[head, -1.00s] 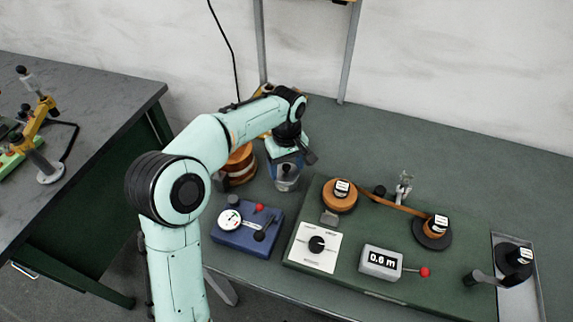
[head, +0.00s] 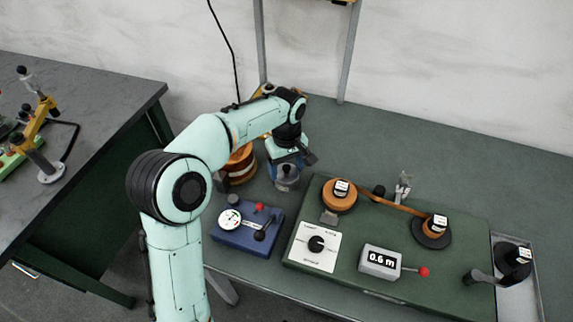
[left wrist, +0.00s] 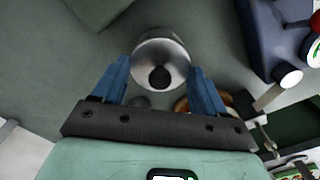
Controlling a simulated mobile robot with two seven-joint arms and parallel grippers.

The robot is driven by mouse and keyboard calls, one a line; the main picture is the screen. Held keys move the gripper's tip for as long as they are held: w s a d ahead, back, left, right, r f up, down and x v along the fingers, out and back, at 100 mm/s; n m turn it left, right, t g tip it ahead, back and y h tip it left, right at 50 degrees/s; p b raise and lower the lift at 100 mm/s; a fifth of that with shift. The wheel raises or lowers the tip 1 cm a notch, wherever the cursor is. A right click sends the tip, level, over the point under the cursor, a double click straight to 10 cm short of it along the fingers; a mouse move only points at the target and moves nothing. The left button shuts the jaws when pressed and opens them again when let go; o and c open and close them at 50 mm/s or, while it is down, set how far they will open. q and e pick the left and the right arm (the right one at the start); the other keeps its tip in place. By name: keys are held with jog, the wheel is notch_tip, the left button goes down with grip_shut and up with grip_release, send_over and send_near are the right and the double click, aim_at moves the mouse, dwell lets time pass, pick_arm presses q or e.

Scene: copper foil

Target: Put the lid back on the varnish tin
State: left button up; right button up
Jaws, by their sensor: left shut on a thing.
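My left gripper (head: 287,168) reaches over the table left of the green board. Its two blue fingers, also seen in the left wrist view (left wrist: 160,88), stand either side of a round silver lid (left wrist: 160,53) with a dark knob. The gripper is shut on it. In the head view a small silver tin-like body (head: 287,184) shows just under the fingers; I take it for the varnish tin. The fingers partly hide it, and I cannot tell whether the lid sits on it or is apart. My right gripper is not in view.
A copper-coloured roll (head: 240,165) stands close left of the gripper. A blue gauge box (head: 246,230) lies in front. The green board (head: 455,275) with foil reels is to the right.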

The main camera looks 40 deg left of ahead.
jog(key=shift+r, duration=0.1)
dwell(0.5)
pick_arm(q)
jog(key=o, duration=1.1)
jog(key=shift+r+p, duration=1.6)
jog(key=shift+r, duration=0.3)
jog(key=shift+r+p, duration=1.05)
jog(key=shift+r, duration=0.55)
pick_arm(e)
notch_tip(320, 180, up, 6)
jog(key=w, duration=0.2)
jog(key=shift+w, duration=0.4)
